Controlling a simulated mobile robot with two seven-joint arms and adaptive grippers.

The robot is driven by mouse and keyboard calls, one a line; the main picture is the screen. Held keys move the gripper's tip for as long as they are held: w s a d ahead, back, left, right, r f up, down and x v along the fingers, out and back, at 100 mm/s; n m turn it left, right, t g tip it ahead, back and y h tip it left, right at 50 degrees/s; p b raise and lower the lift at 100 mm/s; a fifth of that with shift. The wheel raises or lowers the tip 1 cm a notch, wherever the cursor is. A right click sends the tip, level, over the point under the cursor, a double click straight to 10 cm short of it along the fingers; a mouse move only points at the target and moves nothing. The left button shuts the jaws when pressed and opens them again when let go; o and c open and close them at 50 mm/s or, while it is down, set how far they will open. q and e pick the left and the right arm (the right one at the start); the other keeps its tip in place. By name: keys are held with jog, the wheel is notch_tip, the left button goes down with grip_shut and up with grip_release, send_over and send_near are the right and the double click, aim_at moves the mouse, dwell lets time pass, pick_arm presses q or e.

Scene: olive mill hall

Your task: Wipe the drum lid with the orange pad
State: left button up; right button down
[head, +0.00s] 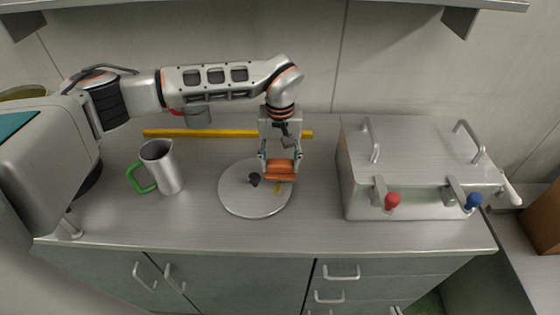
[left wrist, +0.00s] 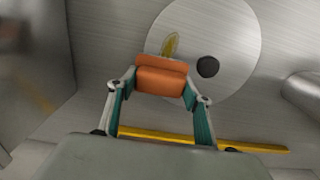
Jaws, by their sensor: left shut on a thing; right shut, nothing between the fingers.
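The drum lid (head: 245,202) is a round pale metal disc with a dark knob (head: 254,180), lying flat on the steel counter. It also shows in the left wrist view (left wrist: 228,35), with a yellow smear (left wrist: 169,45) on it just beyond the pad. My left gripper (head: 279,165) points down over the lid's back right part, shut on the orange pad (head: 281,174). The pad also fills the fingertips in the left wrist view (left wrist: 160,80). It partly covers the lid; I cannot tell whether it touches it. My right gripper is not in view.
A metal jug (head: 164,168) with a green handle stands left of the lid. A yellow bar (head: 228,133) lies behind. A steel box (head: 405,155) with handles and red and blue knobs stands right. A shelf (head: 300,4) overhangs the back. Counter in front of the lid is clear.

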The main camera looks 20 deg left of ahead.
aim_at(278, 198)
pick_arm(q)
jog(key=shift+f, duration=0.65)
jog(key=shift+s, duration=0.1)
jog(key=shift+s+d+r, duration=0.1)
jog(key=shift+s+d, duration=0.1)
jog(key=shift+s, duration=0.6)
jog(key=shift+s+d+r, duration=0.1)
jog(key=shift+s+d, duration=0.1)
jog(key=shift+s, duration=0.55)
jog(key=shift+s+d+f, duration=0.1)
jog(key=shift+s+d, duration=0.15)
jog(key=shift+s, duration=0.75)
jog(key=shift+s+d+f, duration=0.1)
jog(key=shift+s+d, duration=0.1)
jog(key=shift+s, duration=0.8)
jog(key=shift+w+a, duration=0.3)
jog(key=shift+w, duration=0.95)
jog(key=shift+w+a, duration=0.25)
jog(key=shift+w, duration=0.95)
jog(key=shift+w+a, duration=0.3)
jog(key=shift+w, duration=0.95)
jog(key=shift+r, duration=0.15)
jog(key=shift+r, duration=2.95)
